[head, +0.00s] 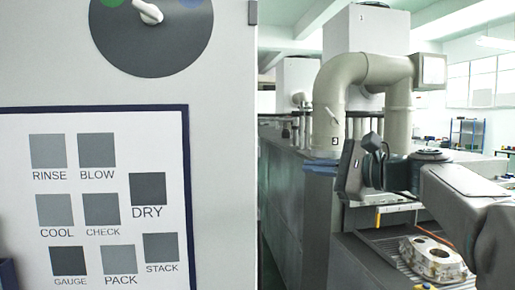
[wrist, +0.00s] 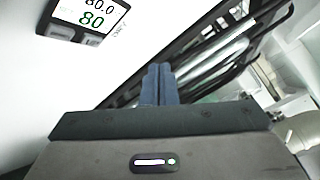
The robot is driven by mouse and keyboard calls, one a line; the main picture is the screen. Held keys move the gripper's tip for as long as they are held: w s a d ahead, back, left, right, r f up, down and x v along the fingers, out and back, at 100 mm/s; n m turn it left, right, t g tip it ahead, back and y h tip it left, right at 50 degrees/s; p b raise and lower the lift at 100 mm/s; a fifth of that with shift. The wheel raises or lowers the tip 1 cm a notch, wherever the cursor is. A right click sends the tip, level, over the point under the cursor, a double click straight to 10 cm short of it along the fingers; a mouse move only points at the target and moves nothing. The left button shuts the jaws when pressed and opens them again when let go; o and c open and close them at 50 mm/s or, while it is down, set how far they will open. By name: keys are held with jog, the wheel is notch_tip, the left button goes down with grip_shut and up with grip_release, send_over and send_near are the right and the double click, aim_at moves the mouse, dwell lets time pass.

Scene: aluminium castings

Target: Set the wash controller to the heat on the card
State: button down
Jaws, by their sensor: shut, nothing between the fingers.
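The wash controller's display (wrist: 88,14) is at the top left of the wrist view, on a pale panel. It reads 80.0 in dark digits above a green 80, with grey buttons along its lower edge. My gripper (wrist: 160,68) is shut and empty, its blue fingers together and apart from the display, which lies up and left of them. In the head view my gripper (head: 306,166) points left, in front of the grey machine. I cannot make out a card with a heat value in either view.
A pale cabinet face at left carries a dark round dial (head: 178,45) with a white knob (head: 148,12), and a blue-framed board (head: 95,123) of labelled grey squares, RINSE to STACK. A metal casting (head: 432,262) sits on the conveyor at right. A large pipe (head: 345,78) rises behind.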

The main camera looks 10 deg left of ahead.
jog(key=shift+m+y, duration=0.3)
jog(key=shift+y, duration=0.3)
jog(key=r, duration=0.2)
jog(key=w+r, duration=0.1)
jog(key=r, duration=0.1)
jog(key=shift+d, duration=0.1)
jog(key=s+a+b, duration=0.1)
jog(key=s+a, duration=0.1)
jog(key=a, duration=0.6)
jog(key=shift+s+a, duration=0.25)
jog(key=shift+a+b, duration=0.15)
jog(key=shift+b, duration=0.15)
dwell(1.1)
jog(key=shift+s+a, duration=0.1)
jog(key=shift+a, duration=0.15)
jog(key=shift+s+a, duration=0.1)
jog(key=shift+a, duration=0.25)
dwell(0.7)
dwell(0.3)
jog(key=shift+w+d, duration=0.25)
jog(key=shift+d, duration=0.5)
